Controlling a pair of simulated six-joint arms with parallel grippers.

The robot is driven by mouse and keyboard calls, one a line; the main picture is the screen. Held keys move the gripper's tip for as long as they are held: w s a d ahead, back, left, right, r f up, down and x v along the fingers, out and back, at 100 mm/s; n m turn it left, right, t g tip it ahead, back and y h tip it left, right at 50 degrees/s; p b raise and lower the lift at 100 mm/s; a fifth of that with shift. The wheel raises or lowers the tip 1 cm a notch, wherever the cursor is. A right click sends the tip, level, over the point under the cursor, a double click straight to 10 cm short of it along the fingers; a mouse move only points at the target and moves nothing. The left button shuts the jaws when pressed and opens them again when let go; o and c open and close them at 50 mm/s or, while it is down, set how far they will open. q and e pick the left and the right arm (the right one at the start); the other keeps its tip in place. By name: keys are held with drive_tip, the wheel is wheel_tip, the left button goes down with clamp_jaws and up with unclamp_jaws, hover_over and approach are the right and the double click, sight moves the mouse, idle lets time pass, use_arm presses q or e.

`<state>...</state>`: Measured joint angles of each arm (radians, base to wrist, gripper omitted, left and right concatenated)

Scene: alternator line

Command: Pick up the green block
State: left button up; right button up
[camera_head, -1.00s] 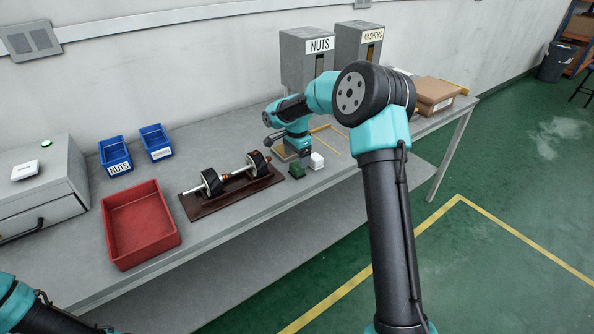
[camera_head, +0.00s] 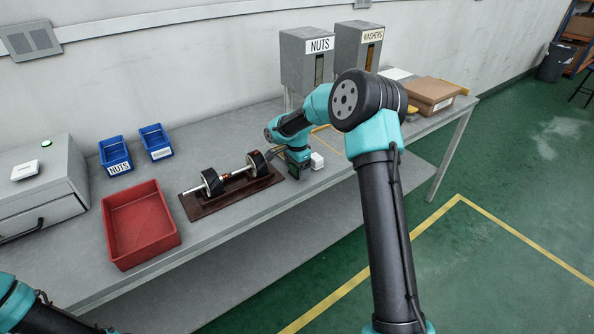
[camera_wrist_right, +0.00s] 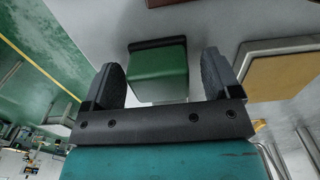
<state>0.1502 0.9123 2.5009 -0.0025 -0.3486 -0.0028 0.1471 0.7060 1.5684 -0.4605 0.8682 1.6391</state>
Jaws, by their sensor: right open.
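The green block (camera_wrist_right: 160,76) sits on the grey table and shows between the two dark fingers of my right gripper (camera_wrist_right: 164,80) in the right wrist view. The fingers are apart, one on each side of the block; I cannot tell whether they touch it. In the head view my right gripper (camera_head: 297,168) is low over the table, just right of the brown board, and mostly hides the green block. My left gripper is out of view; only part of my left arm shows at the lower left.
A white block (camera_head: 317,161) stands just right of the gripper. The brown board (camera_head: 215,207) with a shaft assembly (camera_head: 236,176) lies to the left. A red tray (camera_head: 118,196), two blue bins (camera_head: 115,154) and the nuts (camera_head: 303,75) and washers (camera_head: 352,50) dispensers stand on the table (camera_head: 190,252).

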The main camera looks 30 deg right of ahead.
drive_tip(key=shift+c, duration=0.5)
drive_tip(key=c, duration=0.9)
drive_tip(key=shift+r, duration=0.1)
drive_tip(key=shift+r, duration=1.45)
drive_tip(key=shift+s+r, duration=0.1)
drive_tip(key=shift+r, duration=0.2)
drive_tip(key=s+a, duration=0.2)
drive_tip(key=s, duration=0.2)
drive_tip(key=s+a+r, duration=0.1)
drive_tip(key=s+a, duration=0.2)
drive_tip(key=s, duration=0.2)
drive_tip(key=s+a, duration=0.3)
drive_tip(key=s, duration=0.1)
drive_tip(key=shift+s+a+r, duration=0.15)
drive_tip(key=shift+s, duration=0.05)
